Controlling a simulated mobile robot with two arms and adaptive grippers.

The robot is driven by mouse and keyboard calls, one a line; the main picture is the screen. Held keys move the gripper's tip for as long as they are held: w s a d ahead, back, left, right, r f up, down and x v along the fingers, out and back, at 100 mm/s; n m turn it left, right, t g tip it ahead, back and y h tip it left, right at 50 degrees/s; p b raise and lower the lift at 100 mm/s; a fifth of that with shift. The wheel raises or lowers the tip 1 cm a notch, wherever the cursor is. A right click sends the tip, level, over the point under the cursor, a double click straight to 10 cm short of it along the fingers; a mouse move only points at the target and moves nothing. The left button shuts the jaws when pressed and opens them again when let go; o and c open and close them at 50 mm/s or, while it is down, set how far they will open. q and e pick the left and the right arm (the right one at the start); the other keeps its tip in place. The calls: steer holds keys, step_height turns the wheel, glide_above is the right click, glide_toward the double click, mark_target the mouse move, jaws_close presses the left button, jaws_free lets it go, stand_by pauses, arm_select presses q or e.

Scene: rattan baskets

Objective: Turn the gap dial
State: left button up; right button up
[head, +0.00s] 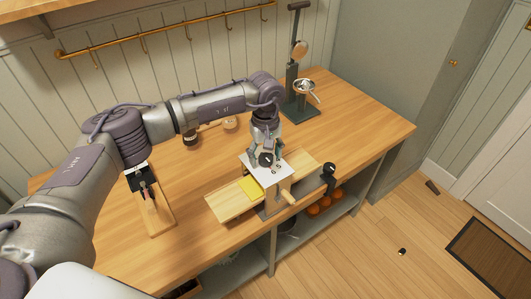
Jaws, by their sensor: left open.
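A machine with a white top plate (257,172) stands on the wooden counter. The gap dial (266,158), a dark round knob, sits on this plate with dark markings beside it. My left gripper (266,151) points down right over the dial, its open fingers at either side of it. I cannot tell whether the fingers touch the dial. The gripper hides the back of the dial and plate. A flat yellow piece (250,187) lies on the machine's wooden board (228,203). A crank with a black knob (330,168) is on the right. My right gripper is not in view.
A tall dark press (292,85) with a metal cup stands at the back right. A dark jar (190,138) stands behind my arm. Orange fruit (318,207) sits on the shelf below. The counter's right end is clear.

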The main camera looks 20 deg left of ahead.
arm_select(q)
steer(key=shift+c, duration=0.2)
steer(key=c, duration=1.1)
steer(key=n+b, duration=0.3)
steer(key=shift+f, duration=0.15)
steer(key=n+b, duration=0.3)
steer(key=n, duration=0.1)
steer(key=shift+n, duration=0.3)
steer(key=n+b, duration=0.2)
steer(key=n, duration=0.2)
steer(key=shift+b, duration=0.4)
steer(key=shift+r+n+b, duration=0.2)
steer(key=shift+n+b, duration=0.55)
steer(key=shift+n, duration=1.25)
